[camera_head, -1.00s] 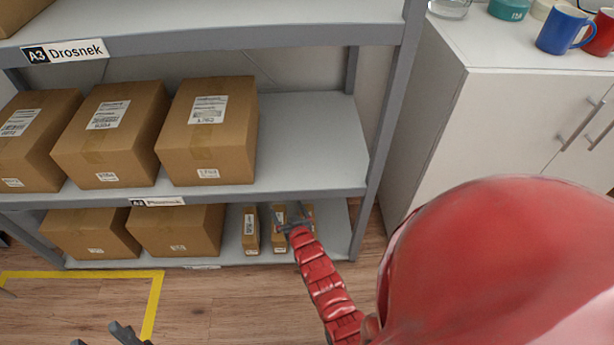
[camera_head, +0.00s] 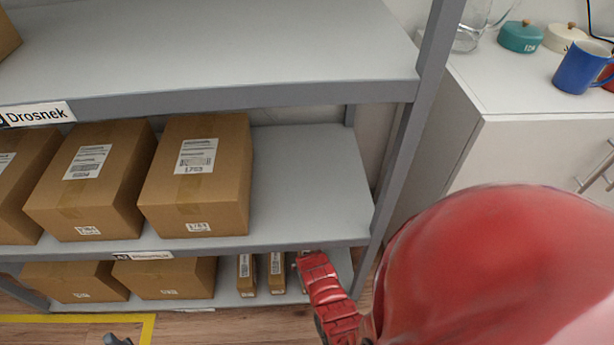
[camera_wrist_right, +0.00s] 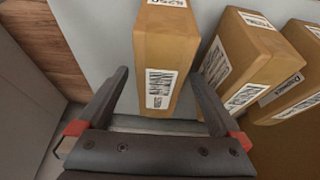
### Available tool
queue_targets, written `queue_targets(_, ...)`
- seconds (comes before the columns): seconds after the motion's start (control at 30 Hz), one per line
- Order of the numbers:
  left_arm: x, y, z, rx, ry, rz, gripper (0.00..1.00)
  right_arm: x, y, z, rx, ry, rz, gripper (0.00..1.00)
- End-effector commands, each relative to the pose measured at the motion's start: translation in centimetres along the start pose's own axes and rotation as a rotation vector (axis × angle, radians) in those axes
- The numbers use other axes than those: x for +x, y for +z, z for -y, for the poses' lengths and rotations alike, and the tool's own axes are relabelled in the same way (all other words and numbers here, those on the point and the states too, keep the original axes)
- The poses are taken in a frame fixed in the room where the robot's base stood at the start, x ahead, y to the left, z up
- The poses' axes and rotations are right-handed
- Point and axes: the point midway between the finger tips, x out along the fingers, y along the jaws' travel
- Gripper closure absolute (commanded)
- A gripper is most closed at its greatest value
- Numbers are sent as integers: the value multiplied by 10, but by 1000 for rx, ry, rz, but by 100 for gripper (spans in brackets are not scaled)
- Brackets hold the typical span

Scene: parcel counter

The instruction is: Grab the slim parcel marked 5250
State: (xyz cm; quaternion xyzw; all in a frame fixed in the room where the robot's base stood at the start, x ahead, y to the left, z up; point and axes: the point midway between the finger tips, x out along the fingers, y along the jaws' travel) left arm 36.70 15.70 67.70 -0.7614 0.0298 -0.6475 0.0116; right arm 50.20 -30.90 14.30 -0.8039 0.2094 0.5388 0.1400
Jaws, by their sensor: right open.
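The slim parcel (camera_wrist_right: 155,55) is a narrow brown box in the right wrist view, with a white barcode label and a small label at the top edge that seems to read 5250. My right gripper (camera_wrist_right: 160,80) is open, with one finger on each side of this parcel's near end. I cannot tell whether the fingers touch it. Only a dark tip of my left gripper (camera_head: 117,340) shows at the bottom edge.
Two other slim parcels (camera_head: 246,275) (camera_head: 276,273) stand left of my right gripper on the lower shelf (camera_head: 225,293). In the wrist view a neighbouring parcel (camera_wrist_right: 240,60) stands close on the right. The middle shelf (camera_head: 305,190) overhangs, with large boxes (camera_head: 197,175) on its left.

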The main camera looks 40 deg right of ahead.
Motion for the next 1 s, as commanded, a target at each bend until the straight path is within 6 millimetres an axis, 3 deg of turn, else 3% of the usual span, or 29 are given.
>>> queue_targets(0.4,-21,-1,-1,10,30,-23,50,49,1,0,0,0,1,0)
queue_targets(0.7,-21,-2,-1,11,34,-27,50,51,-1,0,0,-1,-3,0)
queue_targets(1.0,-21,-2,-1,11,35,-27,50,51,-1,0,0,0,-2,52)
